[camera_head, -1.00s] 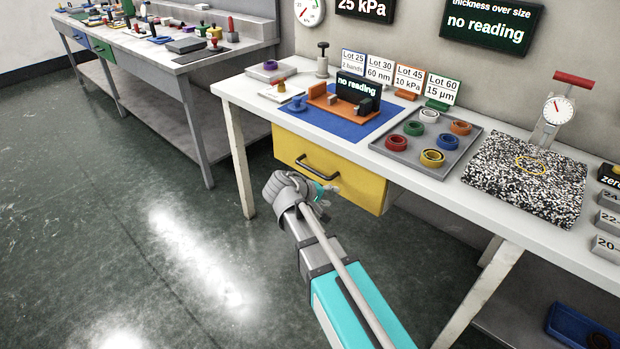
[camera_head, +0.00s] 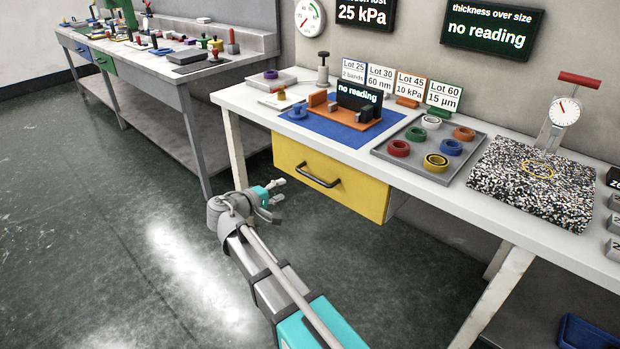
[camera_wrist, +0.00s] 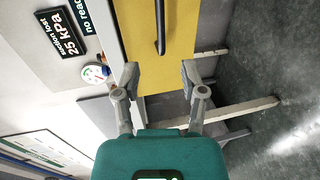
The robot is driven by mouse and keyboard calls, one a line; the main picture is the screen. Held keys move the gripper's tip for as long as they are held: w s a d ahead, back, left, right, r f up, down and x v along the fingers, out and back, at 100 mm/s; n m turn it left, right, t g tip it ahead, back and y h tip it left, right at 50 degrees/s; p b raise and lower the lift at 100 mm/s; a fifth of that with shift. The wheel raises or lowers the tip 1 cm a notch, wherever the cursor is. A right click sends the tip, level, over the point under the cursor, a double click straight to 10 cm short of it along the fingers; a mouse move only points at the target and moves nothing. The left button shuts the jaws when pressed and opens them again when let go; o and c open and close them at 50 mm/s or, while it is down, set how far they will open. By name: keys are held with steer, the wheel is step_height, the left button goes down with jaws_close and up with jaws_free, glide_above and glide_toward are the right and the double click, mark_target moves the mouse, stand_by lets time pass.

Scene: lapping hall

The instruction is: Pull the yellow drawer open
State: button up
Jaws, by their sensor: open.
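The yellow drawer (camera_head: 350,190) sits under the white bench top, with a dark bar handle (camera_head: 320,176) across its front. It looks shut, though a small gap would be hard to tell. My gripper (camera_head: 278,200) is in front of the drawer, below and left of the handle, apart from it, with its fingers spread and empty. In the wrist view my gripper (camera_wrist: 160,75) is open, with the yellow front (camera_wrist: 180,40) beyond the fingertips. The handle (camera_wrist: 160,28) lies lengthwise above the gap between the fingers there, and nothing is between them.
The bench top (camera_head: 490,215) carries a blue mat (camera_head: 310,130), a grey tray (camera_head: 385,152) of coloured rings and a speckled plate (camera_head: 530,185). A bench leg (camera_head: 234,150) stands left of the drawer. The floor (camera_head: 130,220) in front is clear. Another bench (camera_head: 190,60) stands at the back left.

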mark_target(311, 177)
steer(key=shift+w+d, duration=0.1)
steer(key=b+x, duration=0.2)
steer(key=x, duration=1.1)
steer(key=shift+w+d+b, duration=0.1)
steer(key=shift+w+b, duration=0.15)
steer(key=shift+b, duration=0.15)
steer(key=shift+c, duration=0.3)
jaws_close()
steer(key=shift+s, duration=0.1)
